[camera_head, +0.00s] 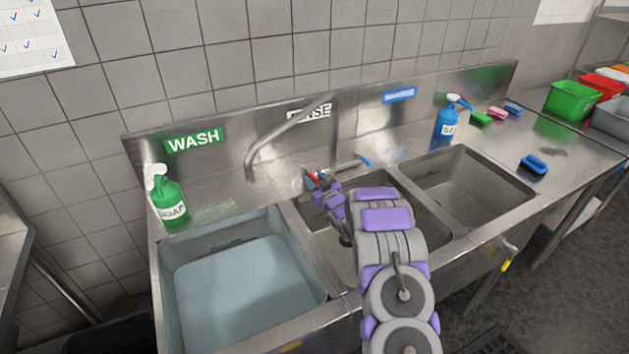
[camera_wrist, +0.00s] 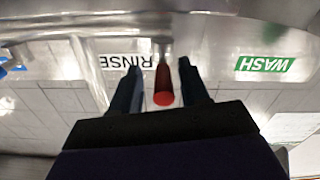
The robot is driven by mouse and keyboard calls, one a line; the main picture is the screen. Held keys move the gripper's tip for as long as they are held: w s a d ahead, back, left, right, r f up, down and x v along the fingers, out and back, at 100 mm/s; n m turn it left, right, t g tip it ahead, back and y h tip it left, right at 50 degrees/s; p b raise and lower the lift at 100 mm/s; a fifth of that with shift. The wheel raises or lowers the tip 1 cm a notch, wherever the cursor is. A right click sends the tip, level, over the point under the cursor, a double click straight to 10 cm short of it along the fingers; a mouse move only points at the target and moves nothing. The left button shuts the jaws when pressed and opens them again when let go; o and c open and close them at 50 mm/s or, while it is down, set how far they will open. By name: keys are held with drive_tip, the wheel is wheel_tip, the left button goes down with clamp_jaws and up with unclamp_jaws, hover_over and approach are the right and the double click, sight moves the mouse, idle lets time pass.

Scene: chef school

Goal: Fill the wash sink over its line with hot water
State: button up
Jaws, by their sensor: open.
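The wash sink (camera_head: 165,262), under a green WASH sign (camera_head: 194,141), holds pale blue water (camera_head: 245,290) with its surface below the rim. A fill line cannot be made out. The faucet spout (camera_head: 262,150) reaches left, its end toward the wash sink; no stream shows from it. My gripper (camera_head: 318,183) is at the faucet's red-marked hot handle (camera_head: 312,175). In the wrist view, the open fingers (camera_wrist: 159,72) stand on either side of the red handle (camera_wrist: 163,85), with gaps on both sides. A blue-tipped handle (camera_head: 366,161) points right.
The rinse sink (camera_head: 430,215) lies under my arm and the sanitize sink (camera_head: 470,185) to its right; both look empty. A green soap bottle (camera_head: 170,200) stands behind the wash sink.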

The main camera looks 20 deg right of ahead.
drive_tip(key=shift+w+a, duration=0.25)
drive_tip(key=shift+w, duration=0.05)
drive_tip(key=shift+d, duration=0.15)
clamp_jaws()
idle(0.5)
